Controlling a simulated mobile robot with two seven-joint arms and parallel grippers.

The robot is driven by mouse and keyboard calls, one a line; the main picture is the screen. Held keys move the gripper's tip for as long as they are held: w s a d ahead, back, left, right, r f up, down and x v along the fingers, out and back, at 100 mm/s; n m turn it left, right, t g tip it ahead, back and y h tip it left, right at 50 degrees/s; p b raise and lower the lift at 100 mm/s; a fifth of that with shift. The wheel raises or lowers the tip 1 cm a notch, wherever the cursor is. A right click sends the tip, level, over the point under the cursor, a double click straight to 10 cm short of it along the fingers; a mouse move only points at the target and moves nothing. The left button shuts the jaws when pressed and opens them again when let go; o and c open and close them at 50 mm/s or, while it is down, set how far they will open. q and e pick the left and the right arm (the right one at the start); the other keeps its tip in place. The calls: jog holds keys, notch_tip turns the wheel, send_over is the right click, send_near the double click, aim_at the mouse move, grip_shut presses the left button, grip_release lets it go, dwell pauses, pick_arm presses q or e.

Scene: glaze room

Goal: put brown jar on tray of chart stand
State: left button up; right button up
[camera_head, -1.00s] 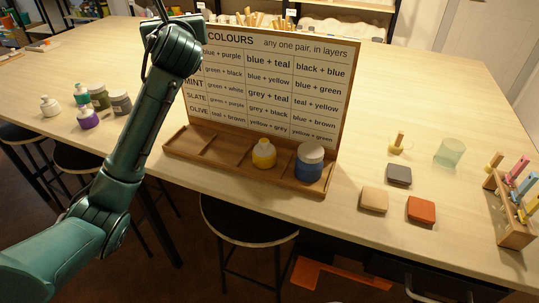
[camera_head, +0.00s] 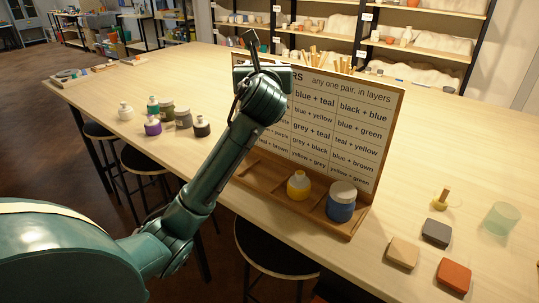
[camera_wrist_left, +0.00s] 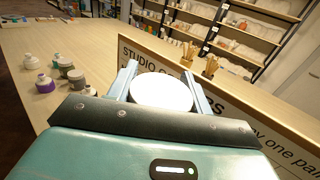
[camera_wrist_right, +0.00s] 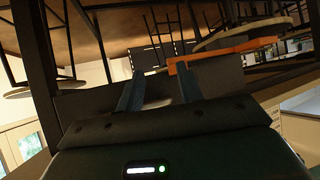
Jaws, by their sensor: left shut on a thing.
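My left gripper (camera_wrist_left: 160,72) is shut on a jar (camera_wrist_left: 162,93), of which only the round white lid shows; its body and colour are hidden. In the head view the left gripper (camera_head: 250,48) is up at the chart's top left corner, and my arm hides the held jar. The chart stand (camera_head: 340,125) is upright on the table. Its wooden tray (camera_head: 265,176) holds a yellow jar (camera_head: 299,187) and, right of it, a blue jar (camera_head: 341,203). The tray's left part looks empty but is partly covered by my arm. My right gripper (camera_wrist_left: 160,72) is seen only in its wrist view (camera_wrist_right: 160,92), open and empty, below table level.
Several small jars, including a black one (camera_head: 201,127) and a purple one (camera_head: 153,127), stand on the table left of my arm. A grey block (camera_head: 437,232), an orange block (camera_head: 454,275) and a green glass (camera_head: 501,219) lie right of the stand. A stool (camera_head: 275,250) is below.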

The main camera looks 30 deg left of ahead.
pick_arm(q)
notch_tip(320, 180, down, 21)
jog(key=b, duration=0.3)
jog(key=shift+f, duration=0.2)
jog(key=shift+r, duration=0.1)
pick_arm(e)
jog(key=shift+w+a+f, duration=0.2)
jog(key=shift+a+f, duration=0.25)
pick_arm(q)
jog(key=o, duration=0.7)
jog(key=shift+f, duration=0.25)
jog(key=shift+o, duration=0.9)
jog(key=shift+r, duration=0.1)
